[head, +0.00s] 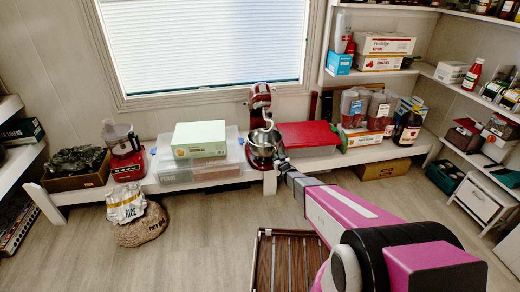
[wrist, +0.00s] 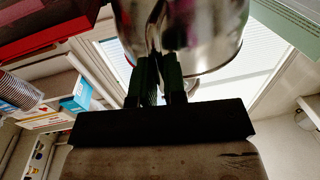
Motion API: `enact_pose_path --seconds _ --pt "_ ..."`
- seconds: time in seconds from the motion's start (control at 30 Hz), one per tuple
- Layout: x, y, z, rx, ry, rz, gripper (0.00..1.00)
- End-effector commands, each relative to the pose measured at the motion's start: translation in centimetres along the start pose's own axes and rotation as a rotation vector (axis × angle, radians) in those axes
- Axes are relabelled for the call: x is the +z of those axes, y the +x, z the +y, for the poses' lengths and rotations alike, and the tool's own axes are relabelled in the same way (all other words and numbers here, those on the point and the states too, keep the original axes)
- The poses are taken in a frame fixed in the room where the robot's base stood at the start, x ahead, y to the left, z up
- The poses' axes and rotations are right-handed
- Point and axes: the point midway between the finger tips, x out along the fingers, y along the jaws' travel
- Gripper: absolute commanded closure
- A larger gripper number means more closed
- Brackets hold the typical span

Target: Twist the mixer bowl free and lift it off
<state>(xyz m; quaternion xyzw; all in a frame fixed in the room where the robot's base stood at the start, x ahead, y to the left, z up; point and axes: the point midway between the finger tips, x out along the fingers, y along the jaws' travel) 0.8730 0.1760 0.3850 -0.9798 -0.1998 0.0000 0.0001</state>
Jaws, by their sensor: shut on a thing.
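The red stand mixer (head: 260,99) stands on the low bench under the window, with its head above a shiny metal bowl (head: 264,140). My gripper (head: 281,156) reaches the front right of the bowl from the lower right. In the wrist view the bowl (wrist: 208,30) fills the top middle. The dark fingers of my gripper (wrist: 160,75) are shut on a part of the bowl, at what looks like its handle; the exact grip is partly hidden by the fingers. From these views I cannot tell whether the bowl is still seated on the mixer base.
A pale green box (head: 199,139) on clear bins stands left of the mixer. A red-lidded bin (head: 307,137) stands close on its right. A slatted wooden rack (head: 285,262) is on the floor below my arm.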

Motion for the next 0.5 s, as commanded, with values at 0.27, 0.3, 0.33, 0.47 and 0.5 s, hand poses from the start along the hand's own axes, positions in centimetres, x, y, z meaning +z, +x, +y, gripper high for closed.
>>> enact_pose_path --seconds 0.27,0.3,0.33,0.47,0.5 --pt "0.0 0.0 0.2 0.001 -0.001 0.000 1.00" --pt "0.0 0.1 0.3 0.001 -0.001 0.000 1.00" --pt "0.0 0.1 0.4 0.001 -0.001 0.000 1.00" --pt "0.0 0.2 0.9 0.002 0.000 0.000 1.00" --pt "0.0 0.2 1.1 0.002 0.000 0.000 1.00"
